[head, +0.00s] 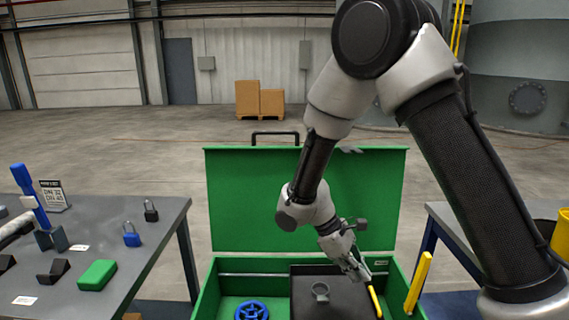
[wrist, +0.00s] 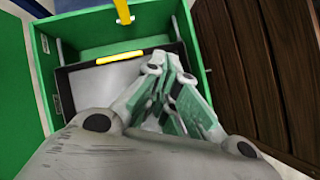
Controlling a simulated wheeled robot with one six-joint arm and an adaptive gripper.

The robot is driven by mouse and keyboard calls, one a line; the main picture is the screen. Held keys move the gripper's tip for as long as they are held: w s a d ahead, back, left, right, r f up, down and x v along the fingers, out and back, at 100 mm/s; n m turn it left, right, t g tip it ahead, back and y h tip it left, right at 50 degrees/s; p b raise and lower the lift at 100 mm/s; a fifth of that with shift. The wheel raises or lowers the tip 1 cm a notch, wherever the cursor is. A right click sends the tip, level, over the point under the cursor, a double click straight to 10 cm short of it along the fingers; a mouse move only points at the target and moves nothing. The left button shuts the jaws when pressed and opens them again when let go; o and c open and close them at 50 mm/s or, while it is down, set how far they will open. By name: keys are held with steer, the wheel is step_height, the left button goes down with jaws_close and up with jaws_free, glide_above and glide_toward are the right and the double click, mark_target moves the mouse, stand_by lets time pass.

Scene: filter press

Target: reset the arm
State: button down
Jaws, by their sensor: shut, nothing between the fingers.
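My arm reaches down over an open green toolbox (head: 305,200), whose raised lid stands behind it. My gripper (head: 364,276) points down above the right part of the box and is shut with nothing in it. In the wrist view my gripper (wrist: 172,82) has its fingers together over the box. A yellow bar (head: 374,301) shows just below the fingertips; I cannot tell if they touch it.
A blue handwheel (head: 251,310) lies in the box's left part. A yellow handle (head: 418,283) stands at its right. The left table (head: 140,212) holds padlocks, a green block (head: 97,275) and a blue-handled valve. Another table (head: 445,215) stands right. Open floor lies behind.

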steer(key=s+d+r+m+t+y, duration=0.2)
steer(key=s+d+r+m, duration=0.2)
steer(key=r, duration=0.4)
steer(key=s+d+r+m+t+y, duration=0.2)
steer(key=s+d+r+m, duration=0.2)
steer(key=r, duration=0.5)
steer(key=s+d+r+m+t+y, duration=0.2)
steer(key=s+d+r, duration=0.4)
steer(key=d+r, duration=0.3)
steer(key=shift+s+d+m+t, duration=0.3)
steer(key=shift+s+m+t, duration=0.15)
steer(key=shift+m, duration=0.65)
steer(key=shift+a, duration=0.1)
